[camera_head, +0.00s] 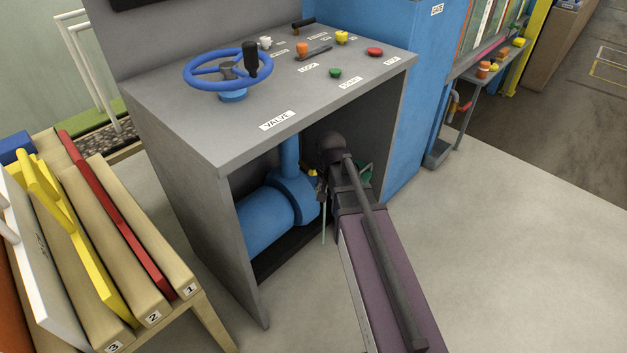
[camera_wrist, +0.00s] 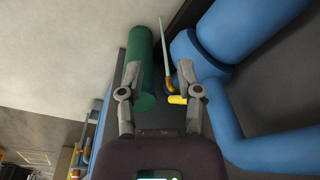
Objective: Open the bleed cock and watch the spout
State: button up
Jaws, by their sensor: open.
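The bleed cock (camera_wrist: 172,85) is a small brass fitting with a yellow lever (camera_wrist: 177,100) on the side of the blue pipe body (camera_wrist: 186,50). In the head view the brass cock (camera_head: 313,173) shows just left of my wrist. A thin pale rod or tube, perhaps the spout (camera_wrist: 165,45), extends from the cock; it also shows in the head view (camera_head: 323,225). No water is visible at it. My gripper (camera_wrist: 161,72) is open, with the cock and lever between its fingers, nearer the right one. I cannot tell whether they touch. My arm hides part of this area in the head view.
A green cylinder (camera_wrist: 141,90) lies close by the left finger. The blue pipe (camera_head: 262,222) fills the left of the cabinet recess. The grey console (camera_head: 225,140) with a blue handwheel (camera_head: 200,68) stands above. Open floor (camera_head: 500,230) lies to the right.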

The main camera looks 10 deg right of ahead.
aim_at(313, 172)
jog(key=w+m, duration=0.8)
jog(key=w, duration=0.8)
jog(key=shift+w+f+t+y, duration=0.15)
jog(key=shift+f+t+y, duration=0.05)
jog(key=shift+t+y, duration=0.1)
jog(key=shift+f, duration=0.15)
jog(key=shift+w+a+f+b, duration=0.1)
jog(key=shift+w+f+b, duration=0.05)
jog(key=shift+f+b, duration=1.1)
jog(key=shift+w+a+f+b, duration=0.15)
jog(key=shift+w+f+b, duration=0.05)
jog(key=shift+f+b, duration=1)
jog(key=shift+w+a+f+b, duration=0.1)
jog(key=shift+w+f+b, duration=0.05)
jog(key=shift+f+b, duration=1.1)
jog(key=shift+r, duration=0.15)
grip_shut()
